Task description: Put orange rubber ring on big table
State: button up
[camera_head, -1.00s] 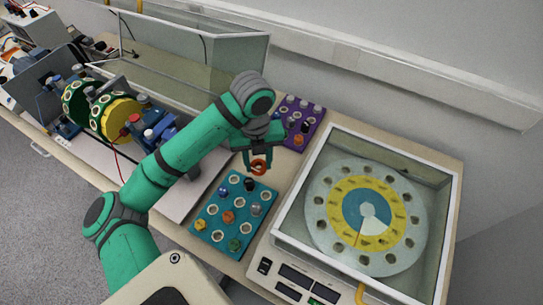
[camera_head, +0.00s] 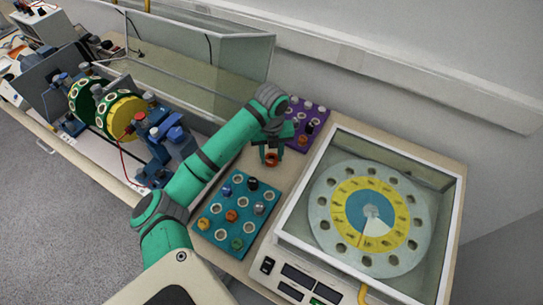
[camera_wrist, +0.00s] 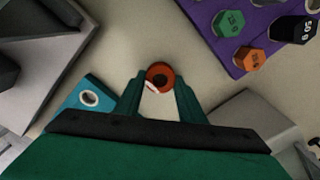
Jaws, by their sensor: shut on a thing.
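The orange rubber ring (camera_head: 271,160) is between the fingertips of my gripper (camera_head: 270,157). In the wrist view the ring (camera_wrist: 161,75) sits at the tips of my gripper (camera_wrist: 160,88), which is shut on it. The big table (camera_head: 279,174) is the beige top below; a bare stretch of it (camera_wrist: 150,40) fills the middle of the wrist view. The ring is over this bare stretch, between the teal and purple boards. I cannot tell whether it touches the table.
A teal board (camera_head: 224,232) with several weights and holes lies nearer. A purple board (camera_head: 312,112) with weights is behind, also in the wrist view (camera_wrist: 238,18). A glass-walled machine with a round disc (camera_head: 322,220) stands at right. A glass tank (camera_head: 225,70) stands at the back.

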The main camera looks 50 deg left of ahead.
jog(key=shift+f, duration=0.35)
